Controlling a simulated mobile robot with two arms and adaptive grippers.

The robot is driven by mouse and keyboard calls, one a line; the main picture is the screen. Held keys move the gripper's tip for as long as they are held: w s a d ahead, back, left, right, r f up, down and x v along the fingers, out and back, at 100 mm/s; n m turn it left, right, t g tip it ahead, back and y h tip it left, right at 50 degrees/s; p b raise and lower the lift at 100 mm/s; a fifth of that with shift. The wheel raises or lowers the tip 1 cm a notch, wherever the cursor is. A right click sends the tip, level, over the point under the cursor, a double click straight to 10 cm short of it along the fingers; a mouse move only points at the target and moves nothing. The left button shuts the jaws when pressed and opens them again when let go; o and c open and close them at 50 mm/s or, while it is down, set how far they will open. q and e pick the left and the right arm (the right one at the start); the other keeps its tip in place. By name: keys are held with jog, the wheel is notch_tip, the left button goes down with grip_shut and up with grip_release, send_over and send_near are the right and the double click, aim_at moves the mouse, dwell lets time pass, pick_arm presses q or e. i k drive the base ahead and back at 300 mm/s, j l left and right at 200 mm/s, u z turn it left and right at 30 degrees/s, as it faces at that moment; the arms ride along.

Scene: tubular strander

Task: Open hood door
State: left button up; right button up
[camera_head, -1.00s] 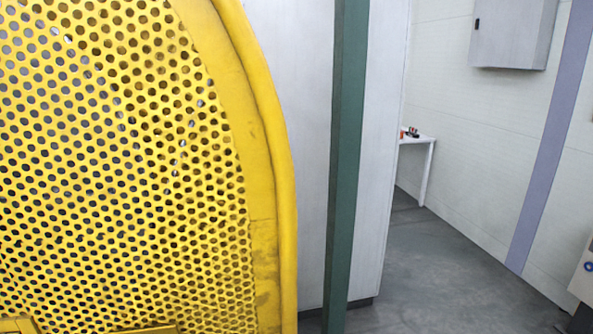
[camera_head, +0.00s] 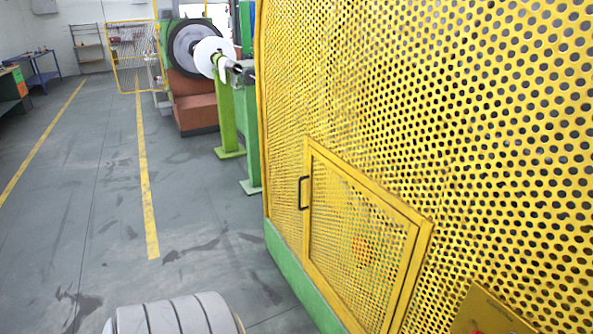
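The yellow perforated hood (camera_head: 400,90) fills the right side of the head view. A framed perforated door (camera_head: 360,235) is set low in its side and looks shut. A dark handle (camera_head: 301,193) sits on the door's left frame, at its upper part. Neither of my grippers is in view. A grey ribbed part at the bottom edge appears to be my own arm.
Open grey floor (camera_head: 95,190) with yellow lines (camera_head: 144,180) lies left of the hood. A green stand (camera_head: 227,115), a large reel machine (camera_head: 192,60) and a yellow mesh fence (camera_head: 135,55) stand farther back. A blue table (camera_head: 45,75) is at far left.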

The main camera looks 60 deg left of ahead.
aim_at(413, 229)
jog(key=u, duration=1.55)
